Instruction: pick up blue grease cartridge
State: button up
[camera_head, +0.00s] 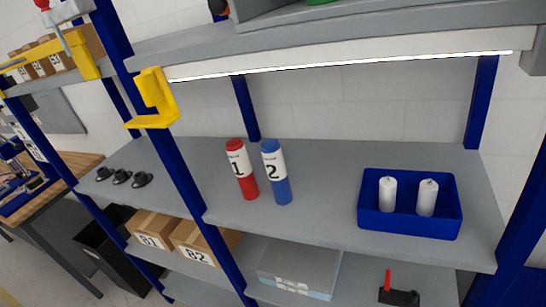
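The blue grease cartridge (282,191) stands upright on the middle grey shelf (325,210). It has a white label band with the number 2. A red cartridge (249,187) with a white band and the number 1 stands close to its left, with a narrow gap between them. Both are unobstructed in the head camera view. My gripper is not in view.
A blue bin (410,222) with two white cylinders stands right of the cartridges. Several black round parts (122,177) lie at the left. Blue posts (182,175), a yellow bracket (156,122) and the lit upper shelf (340,62) border the space.

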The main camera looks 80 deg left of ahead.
aim_at(272, 155)
jog(key=u, duration=0.2)
jog(key=k, duration=0.75)
jog(key=u, duration=0.85)
jog(key=i, duration=0.4)
